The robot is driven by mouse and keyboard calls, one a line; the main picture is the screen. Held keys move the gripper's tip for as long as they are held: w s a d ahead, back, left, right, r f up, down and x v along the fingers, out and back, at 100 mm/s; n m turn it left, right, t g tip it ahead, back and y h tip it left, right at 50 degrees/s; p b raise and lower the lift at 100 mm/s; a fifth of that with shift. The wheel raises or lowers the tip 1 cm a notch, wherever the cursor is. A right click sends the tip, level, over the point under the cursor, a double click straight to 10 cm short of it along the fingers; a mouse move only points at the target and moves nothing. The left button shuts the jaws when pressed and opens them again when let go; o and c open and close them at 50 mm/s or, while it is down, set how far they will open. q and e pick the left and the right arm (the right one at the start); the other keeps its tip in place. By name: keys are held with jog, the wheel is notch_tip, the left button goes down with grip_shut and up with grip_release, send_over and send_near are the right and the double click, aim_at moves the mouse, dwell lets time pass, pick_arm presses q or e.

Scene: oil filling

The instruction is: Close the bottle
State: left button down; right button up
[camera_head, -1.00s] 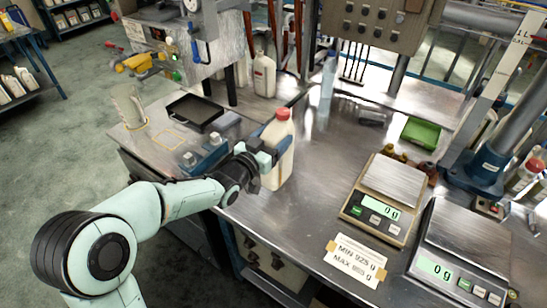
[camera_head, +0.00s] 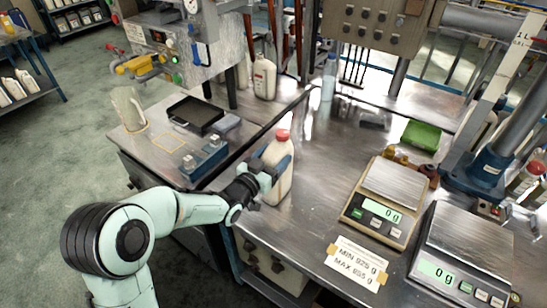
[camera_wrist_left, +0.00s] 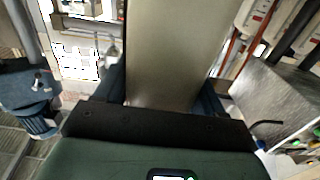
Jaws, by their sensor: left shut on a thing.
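The white bottle (camera_head: 279,181) with a red cap (camera_head: 283,135) on its top is upright near the front edge of the steel table. My left gripper (camera_head: 270,169) is shut on the bottle's body from the left side. In the left wrist view, the pale bottle (camera_wrist_left: 172,52) fills the middle between the two dark fingers. Its cap is out of that view. I cannot tell whether the bottle's base touches the table, or how tightly the cap sits. My right gripper is not in view.
A blue fixture (camera_head: 203,158) and a black tray (camera_head: 196,115) lie left of the bottle. Another white bottle (camera_head: 264,78) stands behind. Two scales (camera_head: 378,212) (camera_head: 460,262) and a label card (camera_head: 356,263) are to the right. The steel table (camera_head: 318,180) is clear between bottle and scales.

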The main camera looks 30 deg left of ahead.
pick_arm(q)
jog(key=shift+r, duration=0.15)
jog(key=shift+c, duration=0.5)
grip_release()
jog(key=shift+f, duration=0.2)
jog(key=shift+r, duration=0.15)
jog(key=s+b, duration=0.1)
jog(key=s, duration=1.1)
jog(key=shift+a+b, duration=0.3)
jog(key=shift+a, duration=0.1)
